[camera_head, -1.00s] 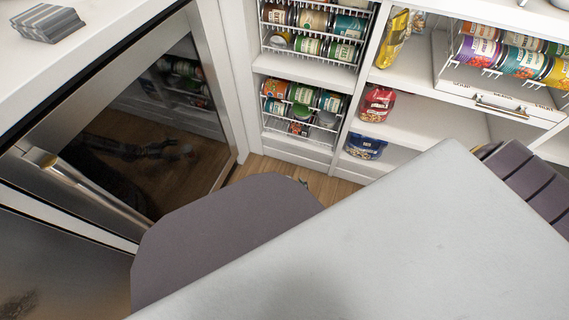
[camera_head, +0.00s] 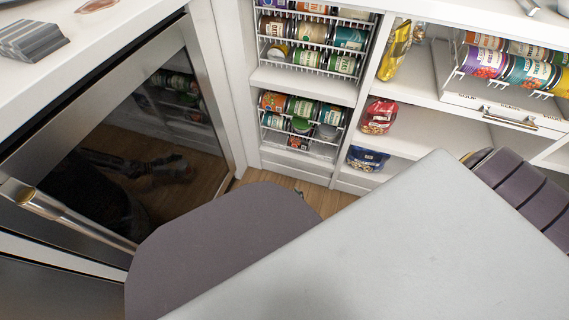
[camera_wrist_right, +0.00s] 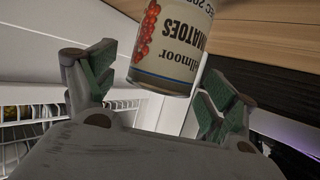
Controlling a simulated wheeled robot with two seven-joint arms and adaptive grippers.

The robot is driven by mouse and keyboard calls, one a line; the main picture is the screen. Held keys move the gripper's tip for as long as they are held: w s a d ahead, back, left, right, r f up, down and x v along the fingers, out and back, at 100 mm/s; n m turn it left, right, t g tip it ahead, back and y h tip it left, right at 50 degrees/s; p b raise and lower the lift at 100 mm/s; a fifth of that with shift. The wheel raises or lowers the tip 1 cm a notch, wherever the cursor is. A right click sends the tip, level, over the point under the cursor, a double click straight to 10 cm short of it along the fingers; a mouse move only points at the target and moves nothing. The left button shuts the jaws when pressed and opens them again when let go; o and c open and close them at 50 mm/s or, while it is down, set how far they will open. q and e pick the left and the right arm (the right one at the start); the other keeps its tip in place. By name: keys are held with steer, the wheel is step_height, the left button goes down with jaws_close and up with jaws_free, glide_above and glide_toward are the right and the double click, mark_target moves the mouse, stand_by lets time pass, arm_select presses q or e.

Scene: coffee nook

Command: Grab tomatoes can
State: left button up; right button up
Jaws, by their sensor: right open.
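The tomatoes can (camera_wrist_right: 172,45) shows in the right wrist view, with a cream label, red tomatoes and upside-down lettering. Its top part in that picture is cut off by the frame. My right gripper (camera_wrist_right: 158,92) is open, with one green-padded finger to the left of the can and one to the right. The can's near end lies between the fingers, and I cannot tell whether either touches it. In the head view only a small dark bit of my right gripper (camera_head: 299,194) shows low by the shelves. I cannot pick out the tomatoes can there. My left gripper is not in view.
White shelves hold wire racks of cans (camera_head: 305,115), a red bag (camera_head: 380,116), a blue bag (camera_head: 367,158) and a yellow bag (camera_head: 395,50). A steel-framed glass door (camera_head: 150,130) stands at left under a white counter (camera_head: 90,45). Wooden floor (camera_head: 275,180) shows between.

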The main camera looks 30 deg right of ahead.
steer(key=shift+w+f, duration=0.15)
steer(key=shift+w, duration=0.25)
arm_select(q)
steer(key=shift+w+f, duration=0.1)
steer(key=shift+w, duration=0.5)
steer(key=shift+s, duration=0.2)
arm_select(e)
steer(key=shift+c, duration=0.4)
